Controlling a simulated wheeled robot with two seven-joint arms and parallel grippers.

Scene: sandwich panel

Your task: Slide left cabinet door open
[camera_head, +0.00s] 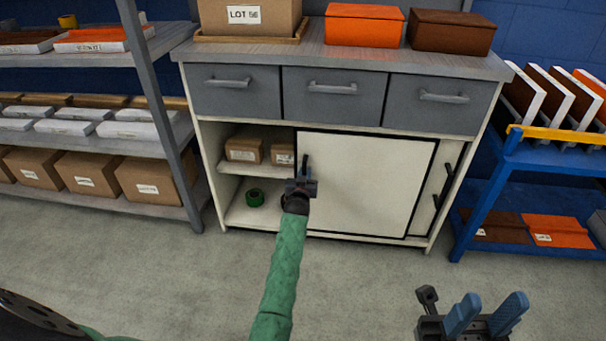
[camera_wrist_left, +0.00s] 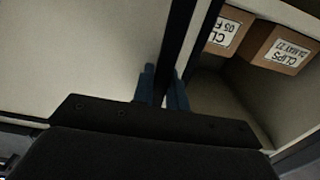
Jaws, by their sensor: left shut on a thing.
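The left cabinet door (camera_head: 365,185) is a white panel with a black frame. It stands slid toward the right, and the left part of the cabinet is open. Its black handle (camera_head: 305,163) is near its left edge. My left gripper (camera_head: 301,187) is at that edge, shut on the handle, which is mostly hidden by it. In the left wrist view its blue fingers (camera_wrist_left: 164,88) are on either side of a dark upright strip, with the white door (camera_wrist_left: 75,55) to the left. My right gripper (camera_head: 485,316) is open and empty at the bottom right, away from the cabinet.
Grey drawers (camera_head: 333,96) are above. A shelf rack (camera_head: 165,110) stands left, a blue rack (camera_head: 478,205) right. The floor in front is clear.

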